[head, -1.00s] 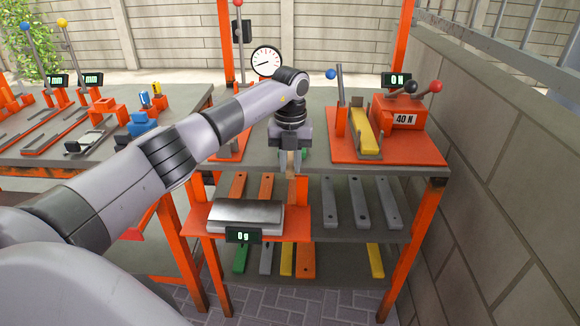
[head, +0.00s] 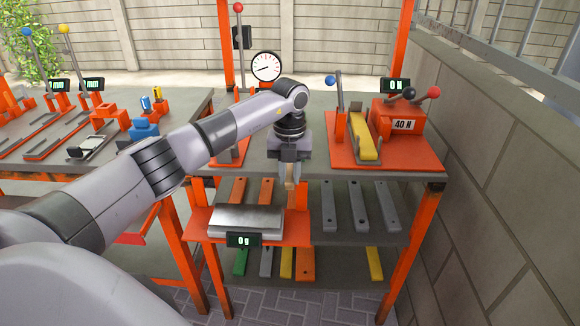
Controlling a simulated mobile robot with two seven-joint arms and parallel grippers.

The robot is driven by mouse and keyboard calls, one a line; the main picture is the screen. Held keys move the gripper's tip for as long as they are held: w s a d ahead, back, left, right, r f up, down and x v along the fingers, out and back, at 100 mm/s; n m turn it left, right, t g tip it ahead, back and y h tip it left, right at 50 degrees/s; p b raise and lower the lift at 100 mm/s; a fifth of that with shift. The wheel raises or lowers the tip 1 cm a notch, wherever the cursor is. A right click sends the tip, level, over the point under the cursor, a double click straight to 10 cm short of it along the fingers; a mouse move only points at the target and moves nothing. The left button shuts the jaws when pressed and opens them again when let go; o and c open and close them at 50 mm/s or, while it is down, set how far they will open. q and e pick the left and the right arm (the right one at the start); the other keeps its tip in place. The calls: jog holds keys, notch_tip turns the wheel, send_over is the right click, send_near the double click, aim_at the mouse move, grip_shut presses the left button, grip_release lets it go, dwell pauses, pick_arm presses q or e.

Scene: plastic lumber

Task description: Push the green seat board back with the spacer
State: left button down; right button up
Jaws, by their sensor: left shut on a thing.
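My left gripper (head: 291,180) is at the front edge of the right-hand grey table (head: 350,172). It is shut on a small tan piece (head: 290,184), probably the spacer, which points downward and is mostly hidden by the fingers. No green seat board shows clearly at the gripper; my arm and hand hide the tabletop behind them. A green board (head: 240,262) lies on the bottom shelf below, and I cannot tell whether it is the seat board. My right gripper is not in view.
A scale with a metal plate (head: 246,219) and a "0 g" display sits just below my gripper. Grey boards (head: 345,207) lie on the middle shelf. A block wall bounds the right.

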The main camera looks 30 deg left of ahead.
pick_arm(q)
jog(key=shift+r+p, duration=2.5)
jog(key=shift+r, duration=0.55)
jog(key=shift+f, duration=0.1)
